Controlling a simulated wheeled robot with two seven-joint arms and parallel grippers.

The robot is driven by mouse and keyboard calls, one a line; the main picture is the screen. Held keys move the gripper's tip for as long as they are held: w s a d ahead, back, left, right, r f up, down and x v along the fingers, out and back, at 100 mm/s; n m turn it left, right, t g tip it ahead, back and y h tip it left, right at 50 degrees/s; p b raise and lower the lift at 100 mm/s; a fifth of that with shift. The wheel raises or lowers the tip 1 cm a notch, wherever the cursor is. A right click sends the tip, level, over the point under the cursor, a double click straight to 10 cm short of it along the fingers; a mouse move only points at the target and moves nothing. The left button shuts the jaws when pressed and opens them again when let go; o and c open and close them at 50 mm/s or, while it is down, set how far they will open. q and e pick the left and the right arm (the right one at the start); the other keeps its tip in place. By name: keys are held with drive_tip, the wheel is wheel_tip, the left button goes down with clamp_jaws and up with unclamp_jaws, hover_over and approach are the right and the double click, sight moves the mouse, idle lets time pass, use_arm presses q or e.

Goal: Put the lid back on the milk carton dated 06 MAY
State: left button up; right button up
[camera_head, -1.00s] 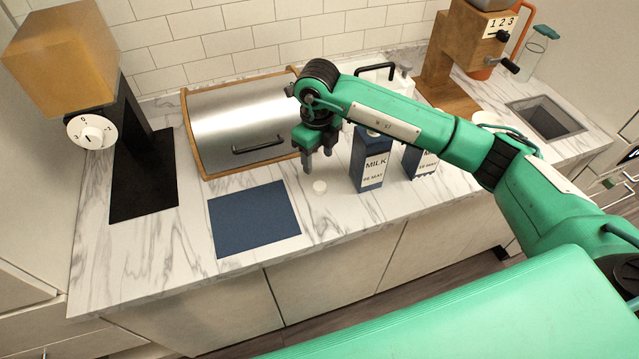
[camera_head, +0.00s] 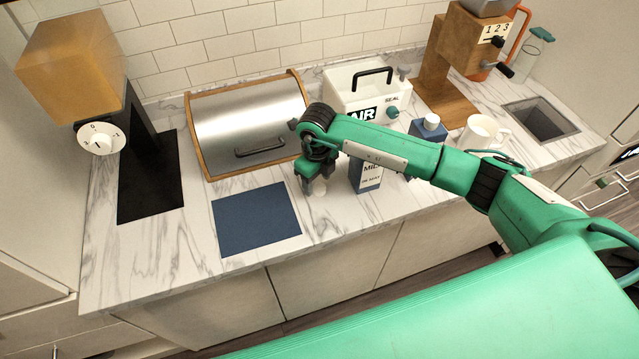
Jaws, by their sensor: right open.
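The left milk carton (camera_head: 369,178) is dark blue with a white MILK label and stands on the counter. My right arm hides its top, and its date is too small to read surely now. A second blue carton (camera_head: 432,126) with a white cap stands to its right, mostly hidden behind my arm. The white round lid (camera_head: 319,188) is at the counter, left of the left carton. My right gripper (camera_head: 316,188) is open and pointing down, with its fingers low around or just beside the lid. My left gripper is out of view.
A blue mat (camera_head: 256,220) lies left of the lid. Behind stand a bread box (camera_head: 250,115) with a steel front and a white AIR SEAL box (camera_head: 340,85). A white mug (camera_head: 483,132) and a sink (camera_head: 541,118) are at the right. The counter's front strip is clear.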

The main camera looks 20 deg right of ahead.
sight(317, 186)
drive_tip(key=shift+f, duration=0.75)
drive_tip(key=shift+c, duration=0.4)
drive_tip(key=c, duration=0.9)
drive_tip(key=shift+r, duration=0.1)
drive_tip(key=shift+r+b, duration=3)
drive_tip(key=shift+r, duration=6.95)
